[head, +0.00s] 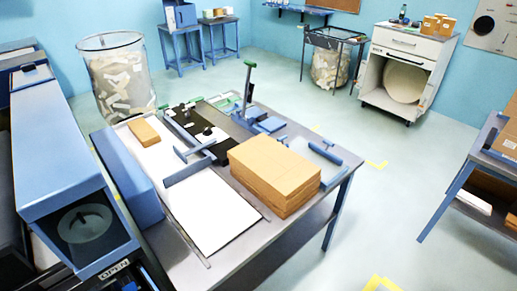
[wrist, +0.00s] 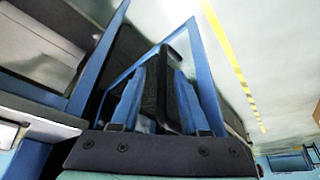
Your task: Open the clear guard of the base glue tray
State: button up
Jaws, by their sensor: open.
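A shallow pale tray (head: 310,158) with a blue roller-like bar (head: 325,153) lies at the right end of the work table in the head view. It may be the base glue tray. A clear guard on it is too faint to make out, so I cannot tell whether it is raised or lowered. The brown kraft stack beside it hides part of it. My gripper (wrist: 168,75) shows in the wrist view, open, with blue-and-black fingers. I see nothing held between them. The tray cannot be made out in the wrist view.
The work table (head: 270,240) carries the kraft stack (head: 275,175), a white sheet (head: 210,210) and a green-topped upright post (head: 247,85). A wire bin (head: 117,75) stands behind, and a white cabinet (head: 405,65) at the back right. Floor is free right of the table.

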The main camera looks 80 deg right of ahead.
jog(key=v, duration=1.1)
jog(key=shift+s+r, duration=0.2)
jog(key=shift+r, duration=0.1)
